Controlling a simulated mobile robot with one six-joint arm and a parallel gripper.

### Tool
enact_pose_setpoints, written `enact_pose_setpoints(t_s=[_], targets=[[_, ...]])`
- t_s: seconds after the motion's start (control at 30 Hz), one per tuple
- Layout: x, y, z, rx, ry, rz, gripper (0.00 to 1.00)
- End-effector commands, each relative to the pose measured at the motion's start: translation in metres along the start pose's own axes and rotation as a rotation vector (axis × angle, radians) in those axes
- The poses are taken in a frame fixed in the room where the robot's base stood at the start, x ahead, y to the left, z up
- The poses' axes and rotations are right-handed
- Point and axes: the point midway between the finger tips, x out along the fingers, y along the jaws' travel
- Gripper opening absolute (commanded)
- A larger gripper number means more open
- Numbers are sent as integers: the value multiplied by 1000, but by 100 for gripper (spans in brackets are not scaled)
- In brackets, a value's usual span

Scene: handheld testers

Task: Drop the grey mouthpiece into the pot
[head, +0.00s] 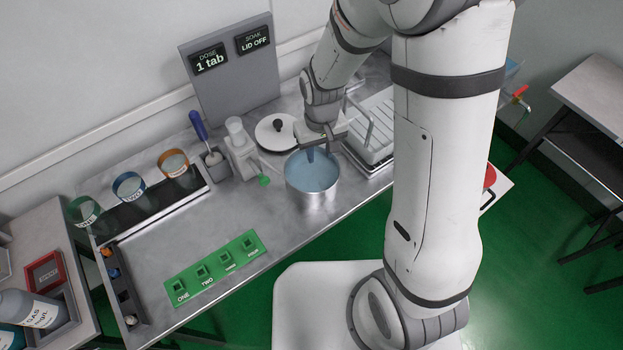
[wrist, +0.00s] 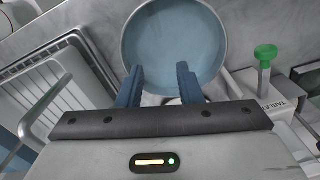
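The pot (head: 312,194) is a round metal pot of blue liquid standing on the grey bench. It also shows in the wrist view (wrist: 172,45), where the liquid's surface looks plain. My gripper (head: 318,146) is over the pot's rear rim. In the wrist view, its two blue fingers (wrist: 160,84) are apart with nothing visible between them. I cannot make out the grey mouthpiece for certain. A small grey piece (head: 130,320) sits at the near end of the dark rack at left, too small to identify.
A white lid with a black knob (head: 278,130) lies behind the pot. A green numbered board (head: 215,268) and the dark rack (head: 120,285) lie at left. Mid-bench is clear.

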Motion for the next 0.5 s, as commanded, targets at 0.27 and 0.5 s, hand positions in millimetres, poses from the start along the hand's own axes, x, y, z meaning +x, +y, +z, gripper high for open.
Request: enact_pose_setpoints(t_s=[0.27, 0.5], targets=[[-47, 0, -1, 0, 7, 0, 33], [-65, 0, 0, 0, 2, 0, 33]])
